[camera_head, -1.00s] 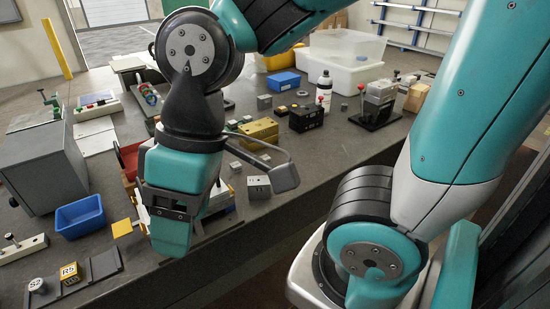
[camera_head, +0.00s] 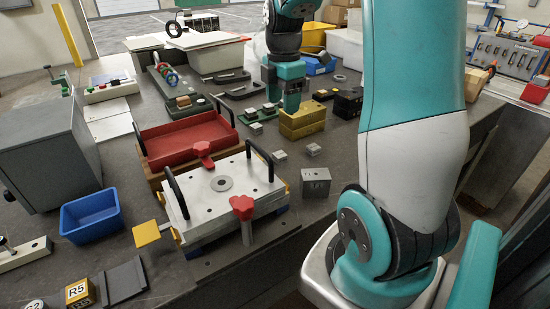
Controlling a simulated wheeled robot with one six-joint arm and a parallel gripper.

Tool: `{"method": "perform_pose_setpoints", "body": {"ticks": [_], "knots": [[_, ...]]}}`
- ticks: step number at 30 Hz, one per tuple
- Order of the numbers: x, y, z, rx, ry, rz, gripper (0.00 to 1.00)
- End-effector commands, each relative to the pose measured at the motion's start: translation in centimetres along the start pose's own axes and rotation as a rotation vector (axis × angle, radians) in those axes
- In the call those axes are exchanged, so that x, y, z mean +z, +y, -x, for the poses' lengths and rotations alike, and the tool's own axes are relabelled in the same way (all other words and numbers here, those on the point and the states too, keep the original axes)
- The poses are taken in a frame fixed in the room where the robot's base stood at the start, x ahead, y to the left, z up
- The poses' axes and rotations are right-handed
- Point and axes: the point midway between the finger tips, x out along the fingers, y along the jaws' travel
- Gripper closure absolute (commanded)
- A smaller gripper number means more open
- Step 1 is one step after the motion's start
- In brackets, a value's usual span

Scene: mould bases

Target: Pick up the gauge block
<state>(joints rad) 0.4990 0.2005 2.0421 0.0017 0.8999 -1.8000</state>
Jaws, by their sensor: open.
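Several small bare-metal blocks lie on the dark bench; I cannot tell which is the gauge block. One small block (camera_head: 280,157) and another small block (camera_head: 313,149) lie in front of the yellow block. A larger grey block (camera_head: 316,182) with small holes on its face stands nearer. Other small silver pieces (camera_head: 256,128) are on or beside a green holder, left of the yellow block. My gripper (camera_head: 290,110) points down at the back, just behind the yellow block. It is open; its fingertips are partly hidden, and no held thing shows.
The yellow block (camera_head: 302,122) and a black block (camera_head: 348,103) stand beside my gripper. A white mould plate (camera_head: 240,195) with black handles and red knobs lies in front, a red tray (camera_head: 185,140) behind it. A blue bin (camera_head: 92,216) is at left.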

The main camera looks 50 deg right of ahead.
Motion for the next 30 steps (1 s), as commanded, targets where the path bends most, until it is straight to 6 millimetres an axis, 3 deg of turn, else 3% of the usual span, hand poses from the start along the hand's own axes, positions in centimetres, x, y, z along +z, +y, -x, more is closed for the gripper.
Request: {"method": "perform_pose_setpoints", "body": {"ticks": [10, 30], "knots": [[-0.1, -0.1, -7.7, -0.005, 0.002, -0.001, 0.38], [-0.4, 0.0, -14.8, -0.001, 0.001, 0.000, 0.38]]}}
